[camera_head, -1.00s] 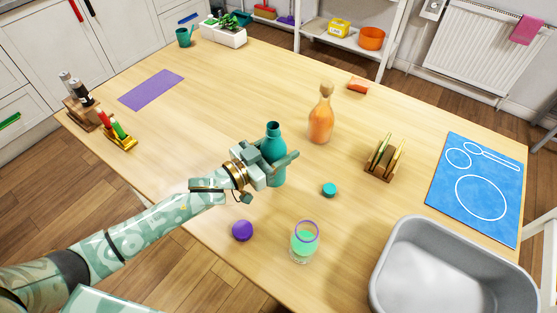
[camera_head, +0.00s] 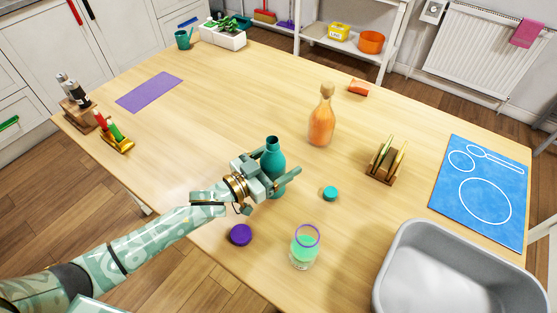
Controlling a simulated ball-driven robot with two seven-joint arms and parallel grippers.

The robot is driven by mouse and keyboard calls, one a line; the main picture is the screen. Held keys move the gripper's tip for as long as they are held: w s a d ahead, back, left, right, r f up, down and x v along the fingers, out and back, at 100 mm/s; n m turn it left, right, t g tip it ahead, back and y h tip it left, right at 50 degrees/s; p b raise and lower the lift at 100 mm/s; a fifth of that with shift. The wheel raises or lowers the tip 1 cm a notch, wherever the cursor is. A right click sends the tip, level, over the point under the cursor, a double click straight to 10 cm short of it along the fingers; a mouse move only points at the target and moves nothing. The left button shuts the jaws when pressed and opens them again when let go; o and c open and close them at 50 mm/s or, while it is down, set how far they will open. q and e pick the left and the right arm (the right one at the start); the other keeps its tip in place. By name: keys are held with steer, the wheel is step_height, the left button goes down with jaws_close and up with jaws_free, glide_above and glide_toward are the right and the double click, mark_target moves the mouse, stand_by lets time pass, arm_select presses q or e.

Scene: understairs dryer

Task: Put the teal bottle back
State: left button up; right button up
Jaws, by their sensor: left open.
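The teal bottle (camera_head: 273,155) stands upright near the front middle of the table, its neck open at the top. My left gripper (camera_head: 284,183) is open around the bottle's lower body, with a finger reaching past it to the right. The gripper hides part of the bottle's lower body and base, so I cannot clearly see its contact with the table. A small teal cap (camera_head: 330,193) lies on the table to the right of the bottle. My right gripper is not in view.
A clear glass with green contents (camera_head: 304,249) and a purple disc (camera_head: 240,235) are nearby in front. An orange stoppered bottle (camera_head: 321,122) stands behind. A grey tub (camera_head: 450,235), blue mat (camera_head: 484,190) and wooden rack (camera_head: 384,165) are right. The far left tabletop around the purple mat (camera_head: 150,92) is mostly clear.

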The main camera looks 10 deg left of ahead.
arm_select(q)
steer(key=p+v, duration=0.2)
steer(key=v, duration=1)
steer(key=shift+r, duration=0.15)
